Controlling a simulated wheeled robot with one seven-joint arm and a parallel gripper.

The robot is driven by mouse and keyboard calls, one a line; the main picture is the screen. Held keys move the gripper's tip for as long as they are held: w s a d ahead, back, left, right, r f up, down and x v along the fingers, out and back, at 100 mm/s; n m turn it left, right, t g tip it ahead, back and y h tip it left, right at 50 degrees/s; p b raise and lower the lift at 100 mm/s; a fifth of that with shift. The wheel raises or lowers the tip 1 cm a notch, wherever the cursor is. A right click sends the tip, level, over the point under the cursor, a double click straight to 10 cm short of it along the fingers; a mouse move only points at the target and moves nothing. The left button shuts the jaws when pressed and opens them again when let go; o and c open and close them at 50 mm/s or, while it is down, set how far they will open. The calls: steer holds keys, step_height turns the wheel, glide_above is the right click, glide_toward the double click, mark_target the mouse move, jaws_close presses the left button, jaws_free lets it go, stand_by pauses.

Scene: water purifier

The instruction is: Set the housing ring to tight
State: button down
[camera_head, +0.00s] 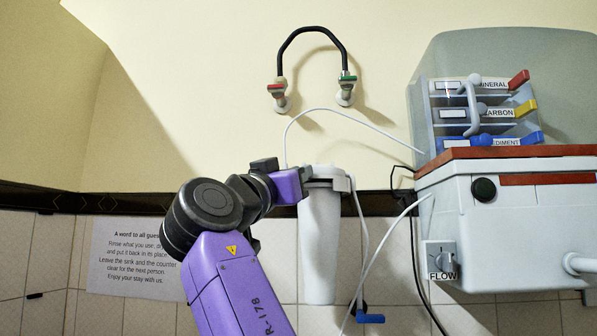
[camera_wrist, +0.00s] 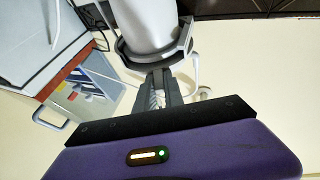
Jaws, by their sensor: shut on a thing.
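The white filter housing (camera_head: 320,245) hangs upright on the wall, with the grey housing ring (camera_head: 340,184) around its top. The housing also shows at the top of the wrist view (camera_wrist: 148,22), where the ring (camera_wrist: 187,42) curves around it. My gripper (camera_wrist: 156,84) is shut at the near side of the ring, on what seems to be its grip tab. The fingers hide most of that part. In the head view my purple hand reaches the ring from the left, and its fingertips are hard to make out. I cannot read any tight mark.
A thin white tube runs from the housing top toward the purifier cabinet (camera_head: 500,215) at the right. A blue-handled tap (camera_head: 370,318) hangs below right of the housing. Two wall valves (camera_head: 281,92) joined by a black hose sit above. A notice (camera_head: 128,260) is at left.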

stand_by(0.4)
steer(key=c, duration=1.4)
jaws_free()
steer(key=shift+a, duration=0.1)
steer(key=shift+c, duration=0.2)
steer(key=b+v, duration=0.3)
steer(key=v, duration=0.4)
steer(key=shift+s+a+f, duration=0.2)
steer(key=shift+s, duration=0.05)
